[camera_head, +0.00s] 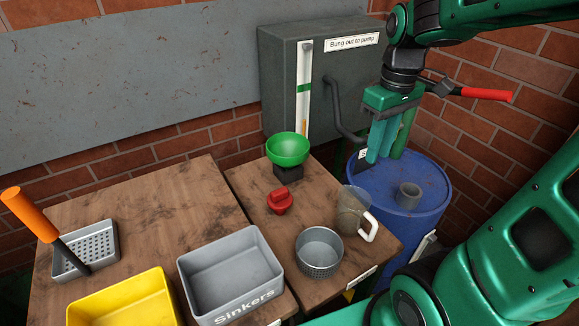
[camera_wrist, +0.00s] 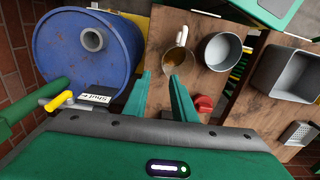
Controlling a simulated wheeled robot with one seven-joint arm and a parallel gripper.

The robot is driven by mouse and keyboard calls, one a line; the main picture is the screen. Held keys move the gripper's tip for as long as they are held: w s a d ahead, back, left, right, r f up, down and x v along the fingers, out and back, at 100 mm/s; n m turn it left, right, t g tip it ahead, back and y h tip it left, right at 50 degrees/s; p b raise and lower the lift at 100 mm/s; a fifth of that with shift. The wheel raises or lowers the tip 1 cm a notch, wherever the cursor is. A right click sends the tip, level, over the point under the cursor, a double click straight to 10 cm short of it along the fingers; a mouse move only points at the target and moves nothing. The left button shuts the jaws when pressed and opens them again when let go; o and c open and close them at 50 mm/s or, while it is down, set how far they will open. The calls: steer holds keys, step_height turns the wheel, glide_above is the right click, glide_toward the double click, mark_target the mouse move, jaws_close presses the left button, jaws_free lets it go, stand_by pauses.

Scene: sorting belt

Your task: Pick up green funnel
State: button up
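The green funnel (camera_head: 287,151) sits in the camera_head view at the back of the right-hand wooden table, wide mouth up. A small dark block or stand (camera_head: 288,172) is under it. My gripper (camera_head: 382,154) is to the right of the funnel and apart from it, over the blue drum. In the wrist view my gripper (camera_wrist: 161,77) has its two fingers spread with nothing between them. I cannot make out the funnel in the wrist view.
The wooden table (camera_head: 247,182) also holds a red knob-like part (camera_head: 280,201), a clear jug (camera_head: 350,213) and a grey metal pot (camera_head: 319,252). A blue drum (camera_head: 403,200) stands right. A grey pump box (camera_head: 279,82) with a pipe rises behind the funnel.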

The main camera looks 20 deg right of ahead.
steer(key=w+a+n, duration=0.7)
steer(key=w+n, duration=0.1)
steer(key=w, duration=0.4)
steer(key=n, duration=0.5)
glide_above(290, 164)
steer(key=shift+w+d+f, duration=0.1)
steer(key=shift+f, duration=2.7)
steer(key=shift+w+d+f, duration=0.1)
steer(key=shift+f, duration=2.7)
jaws_close()
